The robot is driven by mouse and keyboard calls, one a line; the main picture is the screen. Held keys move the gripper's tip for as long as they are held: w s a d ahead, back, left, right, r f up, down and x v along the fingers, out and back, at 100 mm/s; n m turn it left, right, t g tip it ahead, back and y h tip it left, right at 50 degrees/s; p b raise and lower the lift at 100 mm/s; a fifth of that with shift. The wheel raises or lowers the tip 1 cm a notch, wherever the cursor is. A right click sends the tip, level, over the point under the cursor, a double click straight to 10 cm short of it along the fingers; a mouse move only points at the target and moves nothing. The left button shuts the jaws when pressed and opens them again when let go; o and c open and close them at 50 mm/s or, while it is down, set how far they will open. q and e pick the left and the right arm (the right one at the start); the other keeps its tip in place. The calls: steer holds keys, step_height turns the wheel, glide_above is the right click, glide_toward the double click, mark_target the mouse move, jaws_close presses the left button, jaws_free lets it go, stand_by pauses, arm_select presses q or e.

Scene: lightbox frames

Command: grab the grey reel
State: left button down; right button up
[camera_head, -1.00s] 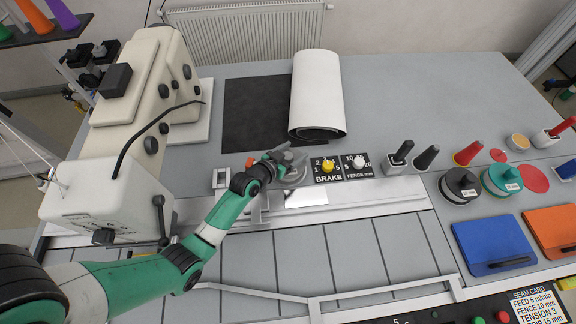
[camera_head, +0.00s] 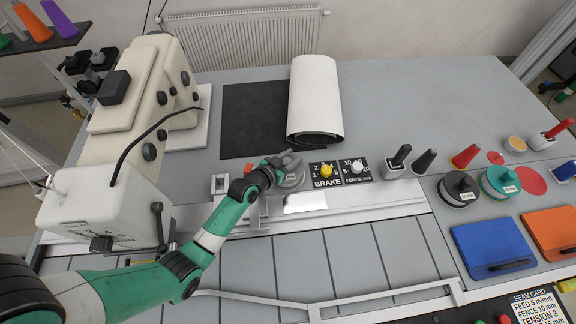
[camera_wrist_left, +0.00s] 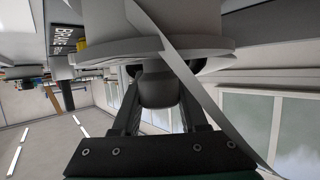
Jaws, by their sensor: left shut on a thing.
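The grey reel (camera_head: 293,181) sits on the metal strip in the middle of the bench, just left of the BRAKE panel. My left gripper (camera_head: 286,160) is over it, shut on it from above and partly hiding it. In the left wrist view the fingers (camera_wrist_left: 158,78) close on a dark grey knob at the reel's centre. The reel's wide pale flange (camera_wrist_left: 215,47) lies beyond the fingertips, and a thin grey band runs diagonally past the right finger. I cannot tell whether the reel is clear of the surface. My right gripper is out of view.
The BRAKE and FENCE dial panels (camera_head: 340,172) stand right beside the reel. A cream machine (camera_head: 120,150) stands at the left. A white roll (camera_head: 315,95) on black material lies behind. A black reel (camera_head: 458,196) and a teal reel (camera_head: 502,187) are at the right.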

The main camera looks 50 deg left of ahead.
arm_select(q)
steer(key=shift+r, duration=0.15)
steer(key=shift+r, duration=0.25)
step_height(320, 180, up, 3)
steer(key=shift+f+p, duration=0.1)
steer(key=shift+p, duration=0.45)
steer(key=s+d+r+p, duration=0.3)
steer(key=s+d+r, duration=0.5)
steer(key=s, duration=0.3)
steer(key=shift+s+d+r+p, duration=0.2)
steer(key=shift+r+p, duration=0.1)
steer(key=shift+r, duration=0.45)
